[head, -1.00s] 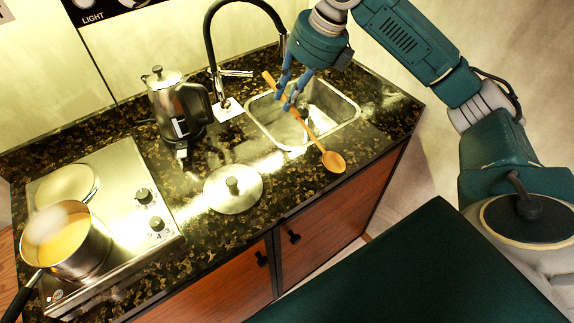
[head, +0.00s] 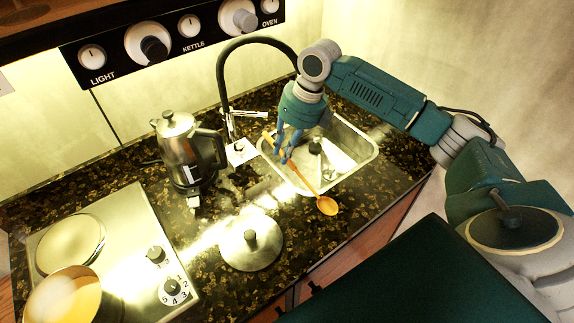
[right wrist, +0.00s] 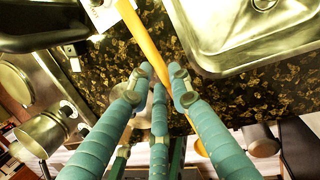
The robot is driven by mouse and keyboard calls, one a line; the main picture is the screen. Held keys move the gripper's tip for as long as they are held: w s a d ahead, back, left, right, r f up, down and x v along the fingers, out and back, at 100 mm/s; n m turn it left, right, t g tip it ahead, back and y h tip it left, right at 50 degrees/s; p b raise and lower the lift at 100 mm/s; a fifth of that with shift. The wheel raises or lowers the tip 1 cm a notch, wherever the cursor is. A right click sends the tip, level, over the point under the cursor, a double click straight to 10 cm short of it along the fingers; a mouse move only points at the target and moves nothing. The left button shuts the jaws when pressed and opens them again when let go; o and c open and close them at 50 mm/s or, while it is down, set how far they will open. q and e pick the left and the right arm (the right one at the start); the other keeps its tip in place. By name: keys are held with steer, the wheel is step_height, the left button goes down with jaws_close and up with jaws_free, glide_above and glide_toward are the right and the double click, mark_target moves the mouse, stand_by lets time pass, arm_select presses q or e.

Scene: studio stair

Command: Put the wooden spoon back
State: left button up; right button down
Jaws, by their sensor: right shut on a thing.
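The wooden spoon (head: 308,185) is in my right gripper (head: 287,157) at the left side of the sink. In the head view its bowl points to the front right and its handle end to the back left. In the right wrist view the spoon's orange handle (right wrist: 143,40) runs between the blue fingers of the right gripper (right wrist: 163,78), which are shut on it. The spoon appears held over the counter and the sink's left rim; its exact height is hard to tell. My left gripper is not in view.
The sink (head: 350,171) has a black tap (head: 222,85) behind it. A steel kettle (head: 185,155) stands left of it. A round lid (head: 265,252) lies on the dark counter in front. A pot (head: 65,305) is at the hob (head: 135,225) on the left. Control knobs line the wall panel.

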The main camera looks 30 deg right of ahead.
step_height(320, 180, down, 8)
steer(key=shift+f+p, duration=0.1)
steer(key=shift+p, duration=0.95)
steer(key=shift+f, duration=0.3)
steer(key=shift+f+b, duration=0.3)
steer(key=shift+f, duration=0.15)
steer(key=c, duration=1.6)
jaws_free()
steer(key=shift+r, duration=0.1)
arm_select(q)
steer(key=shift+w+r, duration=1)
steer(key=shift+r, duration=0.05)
